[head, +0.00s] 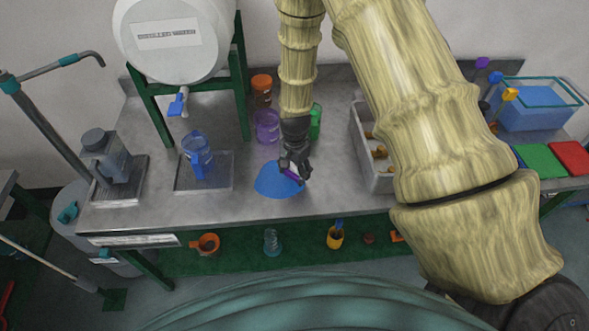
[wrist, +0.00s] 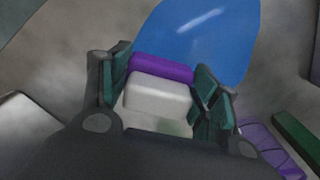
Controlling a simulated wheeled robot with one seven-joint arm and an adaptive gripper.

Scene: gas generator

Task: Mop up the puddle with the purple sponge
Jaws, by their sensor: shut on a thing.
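The blue puddle (head: 272,181) lies on the grey metal bench top near its front edge, in the middle of the head view. It also fills the upper middle of the wrist view (wrist: 200,35). My gripper (head: 296,172) is over the puddle's right part. It is shut on the purple sponge (head: 292,176), which has a purple strip and a pale body between the fingers in the wrist view (wrist: 160,95). I cannot tell whether the sponge touches the puddle. The fingers hide the sponge's sides.
A purple jar (head: 267,127), an orange-lidded jar (head: 261,90) and a green container (head: 315,121) stand behind the puddle. A grey bin (head: 366,150) stands to the right. The bench's front edge is close.

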